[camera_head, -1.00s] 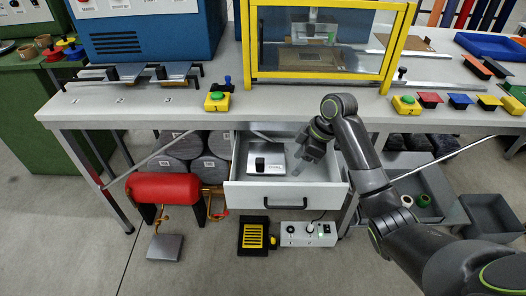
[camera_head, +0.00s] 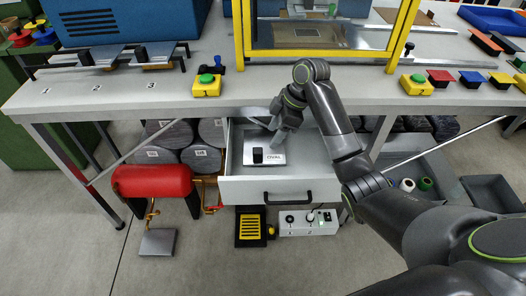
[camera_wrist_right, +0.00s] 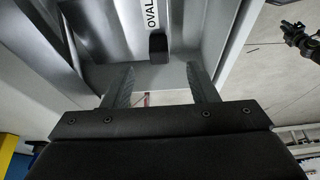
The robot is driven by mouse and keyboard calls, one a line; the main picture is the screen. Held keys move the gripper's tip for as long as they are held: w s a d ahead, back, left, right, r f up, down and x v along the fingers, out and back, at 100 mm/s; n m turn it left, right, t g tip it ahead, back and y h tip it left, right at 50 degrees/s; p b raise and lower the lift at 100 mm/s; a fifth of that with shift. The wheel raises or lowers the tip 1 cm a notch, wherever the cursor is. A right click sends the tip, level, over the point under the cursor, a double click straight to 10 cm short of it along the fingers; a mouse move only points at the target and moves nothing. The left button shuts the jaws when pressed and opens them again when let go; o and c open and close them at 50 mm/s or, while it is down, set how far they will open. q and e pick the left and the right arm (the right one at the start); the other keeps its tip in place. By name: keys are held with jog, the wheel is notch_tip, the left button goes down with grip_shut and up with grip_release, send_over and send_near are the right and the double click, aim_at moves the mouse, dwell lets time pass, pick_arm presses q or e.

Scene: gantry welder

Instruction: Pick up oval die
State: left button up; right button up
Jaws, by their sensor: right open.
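The oval die is a flat silver plate (camera_head: 274,152) lettered "OVAL" with a black knob (camera_head: 257,155). It lies in the open white drawer (camera_head: 262,192) under the bench. My right gripper (camera_head: 275,146) reaches down into the drawer from the right, just behind and above the die. In the right wrist view my open right gripper (camera_wrist_right: 162,84) has nothing between its two fingers. The die's black knob (camera_wrist_right: 158,48) shows just beyond the fingertips, near the middle, apart from them. My left gripper does not show in the head view.
The bench edge (camera_head: 100,98) overhangs the drawer's back. A yellow-framed guard (camera_head: 318,55) stands on the bench above. A red tank (camera_head: 152,180) is left of the drawer, a grey bin (camera_head: 425,195) right. A control box (camera_head: 308,222) sits on the floor below.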

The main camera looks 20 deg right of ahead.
aim_at(268, 160)
jog(key=x, duration=0.3)
jog(key=shift+a+f, duration=0.2)
jog(key=shift+f, duration=0.05)
jog(key=shift+w+a+f, duration=0.1)
jog(key=shift+a+f, duration=0.05)
jog(key=shift+f, duration=0.35)
jog(key=x, duration=0.4)
jog(key=shift+w+f, duration=0.15)
jog(key=shift+f, duration=0.05)
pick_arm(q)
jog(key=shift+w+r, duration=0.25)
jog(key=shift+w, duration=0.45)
pick_arm(e)
grip_shut()
jog(key=shift+r, duration=0.1)
